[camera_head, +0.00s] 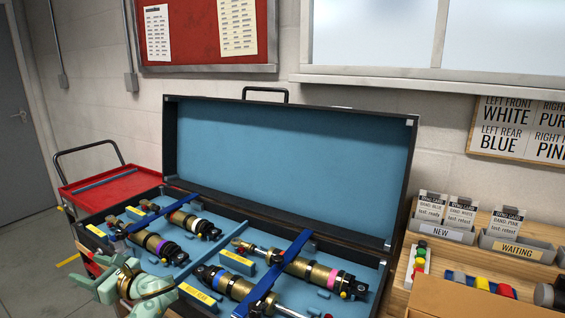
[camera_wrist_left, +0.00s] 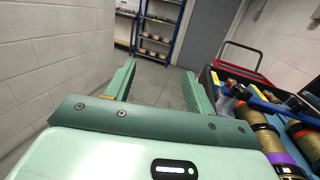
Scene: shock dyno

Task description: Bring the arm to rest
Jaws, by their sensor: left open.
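My left gripper (camera_head: 128,280) is pale green and shows at the lower left of the head view, in front of the open case's left end. In the left wrist view its two fingers (camera_wrist_left: 158,78) stand wide apart with nothing between them, and floor shows through the gap. The open case (camera_head: 290,160) has a blue lining and holds several brass shock absorbers. One has a white band (camera_head: 194,225), one a purple band (camera_head: 155,244), one a pink band (camera_head: 333,276) and one a blue band (camera_head: 220,281). My right gripper is not in view.
A red cart (camera_head: 110,187) stands behind the case's left end. A wooden bench (camera_head: 450,255) with card holders marked NEW and WAITING is at the right. A blue shelf rack (camera_wrist_left: 158,30) and a grey door (camera_wrist_left: 205,35) stand beyond open floor in the wrist view.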

